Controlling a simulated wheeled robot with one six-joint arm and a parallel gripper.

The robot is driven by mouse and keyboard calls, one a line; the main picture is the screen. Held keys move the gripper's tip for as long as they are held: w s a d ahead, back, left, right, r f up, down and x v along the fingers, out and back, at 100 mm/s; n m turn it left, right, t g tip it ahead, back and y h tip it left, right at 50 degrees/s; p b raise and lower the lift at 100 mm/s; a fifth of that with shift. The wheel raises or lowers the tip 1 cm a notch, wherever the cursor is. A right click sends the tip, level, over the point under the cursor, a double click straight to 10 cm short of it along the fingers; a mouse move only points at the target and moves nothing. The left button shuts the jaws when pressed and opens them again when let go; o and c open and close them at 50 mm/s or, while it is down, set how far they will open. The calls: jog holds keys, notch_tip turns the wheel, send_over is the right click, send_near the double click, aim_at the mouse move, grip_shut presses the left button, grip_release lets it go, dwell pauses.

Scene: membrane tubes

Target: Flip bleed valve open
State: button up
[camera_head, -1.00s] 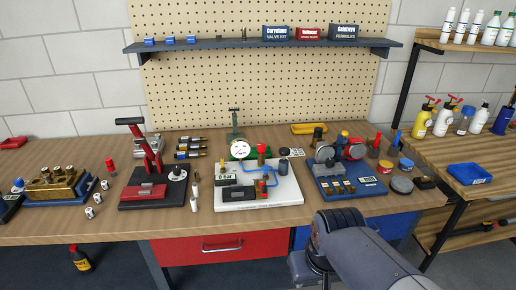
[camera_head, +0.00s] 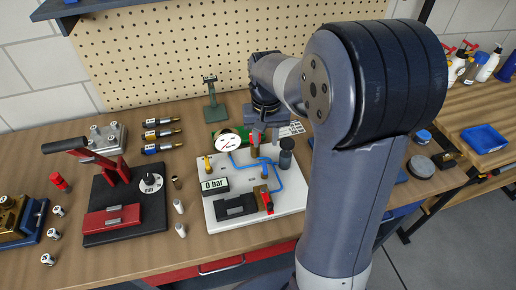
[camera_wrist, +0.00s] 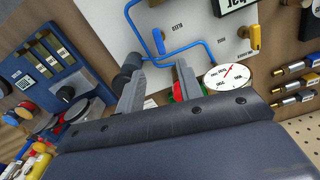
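The white test board (camera_head: 222,216) lies on the bench with blue tubing, a round gauge (camera_head: 229,143) and a "0 bar" display (camera_head: 214,185). In the wrist view a small blue lever (camera_wrist: 158,41) stands on the board near small labels, one of which seems to read BLEED. A yellow lever (camera_wrist: 254,37) stands farther right there, and at the board's left in the head view (camera_head: 209,163). My gripper (camera_wrist: 158,69) is open and empty, its fingers pointing toward the blue lever. In the head view my gripper (camera_head: 260,127) is over the board's back part, and my arm hides some of its surroundings.
A dark cylinder (camera_head: 286,158) stands at the board's right. A black press with a red handle (camera_head: 116,176) stands to the left. A blue instrument base (camera_wrist: 50,68) shows in the wrist view. Small white vials (camera_head: 179,206) stand between press and board.

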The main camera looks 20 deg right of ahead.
aim_at(265, 166)
notch_tip(265, 166, down, 11)
jog(key=shift+s+r+p, duration=0.15)
jog(key=shift+r+p, duration=0.05)
jog(key=shift+p, duration=0.35)
jog(key=shift+c, duration=0.4)
grip_shut()
